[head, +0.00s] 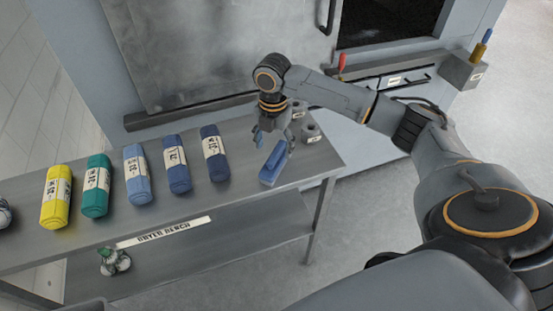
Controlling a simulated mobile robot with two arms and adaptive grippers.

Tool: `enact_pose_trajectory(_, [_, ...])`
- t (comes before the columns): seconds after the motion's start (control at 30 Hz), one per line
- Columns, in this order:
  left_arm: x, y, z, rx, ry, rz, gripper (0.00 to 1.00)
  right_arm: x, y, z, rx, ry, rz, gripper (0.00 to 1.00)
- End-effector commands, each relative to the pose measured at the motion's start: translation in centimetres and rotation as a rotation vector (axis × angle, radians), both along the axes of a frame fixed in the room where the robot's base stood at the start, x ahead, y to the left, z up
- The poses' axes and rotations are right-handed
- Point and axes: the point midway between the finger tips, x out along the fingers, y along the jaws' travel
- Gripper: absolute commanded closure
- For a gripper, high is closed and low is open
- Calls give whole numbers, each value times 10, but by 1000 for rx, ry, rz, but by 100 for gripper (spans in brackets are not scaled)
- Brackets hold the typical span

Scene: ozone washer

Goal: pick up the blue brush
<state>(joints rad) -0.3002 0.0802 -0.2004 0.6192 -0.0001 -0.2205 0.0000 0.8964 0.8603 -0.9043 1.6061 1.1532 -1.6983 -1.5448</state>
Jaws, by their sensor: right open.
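The blue brush (272,168) lies on the grey bench near its right end. It is a small blue block, and part of its upper end shows close to my right gripper. My right gripper (274,142) points down over the bench at the far end of the brush. Its fingers are apart and nothing shows held between them. I cannot tell whether a finger touches the brush. My left gripper is out of the picture.
Small grey cylinders (311,133) sit right of the gripper. The washer cabinet (210,50) rises behind. The bench front before the brush is clear.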

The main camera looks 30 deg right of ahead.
Motion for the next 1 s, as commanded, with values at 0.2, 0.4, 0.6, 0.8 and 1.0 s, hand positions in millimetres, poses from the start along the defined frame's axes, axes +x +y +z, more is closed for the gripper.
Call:
enact_pose_trajectory(0.2, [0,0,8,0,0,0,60,0,-2,-15,0,1,-1,31])
enact_pose_trajectory(0.4, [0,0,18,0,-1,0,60,0,-5,-46,0,0,0,31])
enact_pose_trajectory(0.6, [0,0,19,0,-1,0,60,0,-5,-58,0,-2,1,31])
enact_pose_trajectory(0.8, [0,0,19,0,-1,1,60,0,-5,-58,0,-2,1,39])
enact_pose_trajectory(1.0, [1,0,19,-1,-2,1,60,0,-5,-58,-1,-3,0,80])
